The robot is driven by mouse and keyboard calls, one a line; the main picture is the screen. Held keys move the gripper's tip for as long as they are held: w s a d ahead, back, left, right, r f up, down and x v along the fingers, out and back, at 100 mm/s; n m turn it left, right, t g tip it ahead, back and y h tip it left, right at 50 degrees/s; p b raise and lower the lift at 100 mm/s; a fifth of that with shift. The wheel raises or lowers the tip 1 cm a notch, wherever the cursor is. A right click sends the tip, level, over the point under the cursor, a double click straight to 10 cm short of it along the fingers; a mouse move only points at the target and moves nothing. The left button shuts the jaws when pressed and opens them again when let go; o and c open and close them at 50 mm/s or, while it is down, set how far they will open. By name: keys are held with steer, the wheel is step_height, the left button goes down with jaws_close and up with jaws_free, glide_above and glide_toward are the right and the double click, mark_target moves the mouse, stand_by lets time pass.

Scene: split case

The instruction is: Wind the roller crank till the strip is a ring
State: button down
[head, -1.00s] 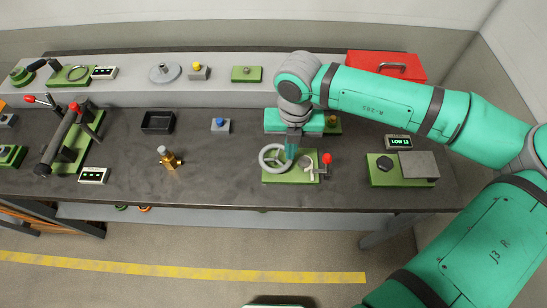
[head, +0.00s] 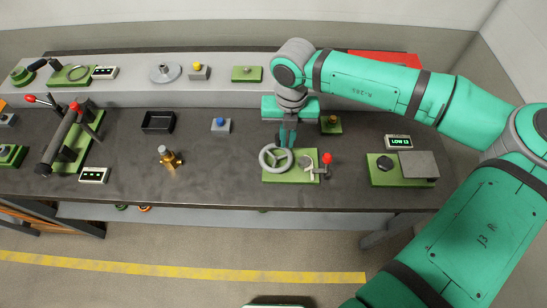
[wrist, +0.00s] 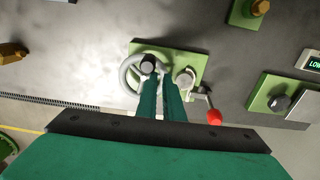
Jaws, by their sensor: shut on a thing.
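A grey spoked crank wheel (head: 266,164) sits on a green base plate (head: 290,179) near the front of the bench. My gripper (head: 287,143) reaches down to the back right of its rim and is shut on the wheel. In the wrist view my fingers (wrist: 160,80) hide part of the wheel (wrist: 127,75), and a dark round knob (wrist: 148,63) shows at the left fingertip. A pale curved piece (head: 308,169), perhaps the strip, is on the plate beside the wheel; in the wrist view a pale round part (wrist: 185,78) shows there. I cannot tell how far the strip is bent.
A red-knobbed lever (head: 327,159) stands close to the right of the wheel. A green plate with a dark knob (head: 385,163) and a LOW display (head: 398,142) are further right. A brass fitting (head: 170,160) stands left. Bench between fitting and wheel is clear.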

steer(key=shift+w+a+r, duration=0.2)
steer(key=shift+w+a, duration=0.45)
steer(key=shift+w, duration=0.35)
steer(key=shift+s+d+f, duration=0.15)
steer(key=shift+d, duration=0.1)
steer(key=shift+s+d, duration=0.6)
steer(key=shift+d, duration=0.05)
step_height(320, 180, up, 7)
stand_by(0.7)
stand_by(2.2)
